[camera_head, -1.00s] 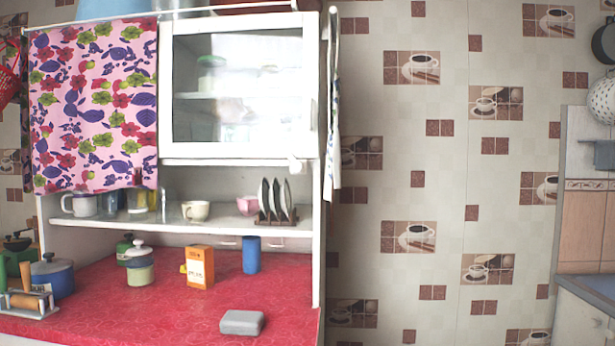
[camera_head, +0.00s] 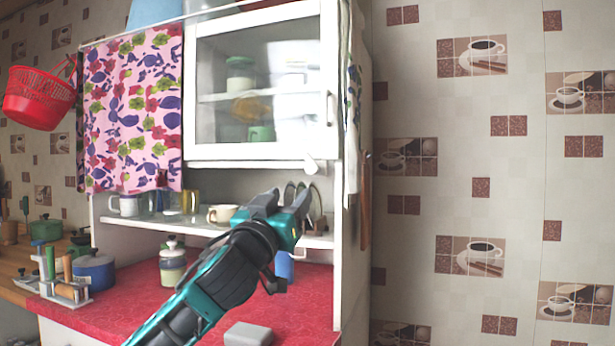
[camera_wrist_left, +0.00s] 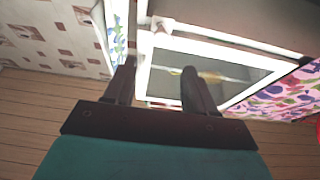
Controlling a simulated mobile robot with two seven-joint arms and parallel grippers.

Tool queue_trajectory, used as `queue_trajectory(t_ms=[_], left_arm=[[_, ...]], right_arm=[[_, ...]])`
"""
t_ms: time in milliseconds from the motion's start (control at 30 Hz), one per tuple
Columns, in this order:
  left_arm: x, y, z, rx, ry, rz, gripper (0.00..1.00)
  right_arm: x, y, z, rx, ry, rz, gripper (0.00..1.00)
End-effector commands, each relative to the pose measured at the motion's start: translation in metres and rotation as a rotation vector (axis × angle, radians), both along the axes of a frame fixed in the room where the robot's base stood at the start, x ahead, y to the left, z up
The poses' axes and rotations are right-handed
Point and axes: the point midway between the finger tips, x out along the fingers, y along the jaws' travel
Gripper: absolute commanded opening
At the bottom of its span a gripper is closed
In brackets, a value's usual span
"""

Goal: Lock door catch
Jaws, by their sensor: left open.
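The white cabinet door (camera_head: 262,85) with a glass pane looks shut in its frame. A small white catch (camera_head: 312,165) sits at the frame below the door's lower right corner. It seems tilted, but its exact angle is too small to tell. The catch also shows in the left wrist view (camera_wrist_left: 160,24), near the pane's corner. My left gripper (camera_head: 286,203) is open and empty, below and left of the catch in the head view, in front of the lower shelf. In the left wrist view its fingers (camera_wrist_left: 158,73) stand apart, short of the catch. My right gripper is not in view.
A plate rack (camera_head: 318,222) and a cream cup (camera_head: 222,214) stand on the shelf behind my gripper. A flowered cloth (camera_head: 130,120) hangs on the left. A grey box (camera_head: 248,334) lies on the red counter (camera_head: 125,305). Patterned wall (camera_head: 480,130) lies to the right.

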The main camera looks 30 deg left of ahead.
Motion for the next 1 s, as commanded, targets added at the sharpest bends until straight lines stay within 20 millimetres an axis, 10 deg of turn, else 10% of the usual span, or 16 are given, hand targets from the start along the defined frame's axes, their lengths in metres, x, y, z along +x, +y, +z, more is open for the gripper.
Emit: queue_trajectory(t_ms=[1000], left_arm=[[0.113, 0.028, 0.051, -0.001, -0.003, 0.002, 0.55]], right_arm=[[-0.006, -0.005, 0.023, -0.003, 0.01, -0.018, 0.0]])
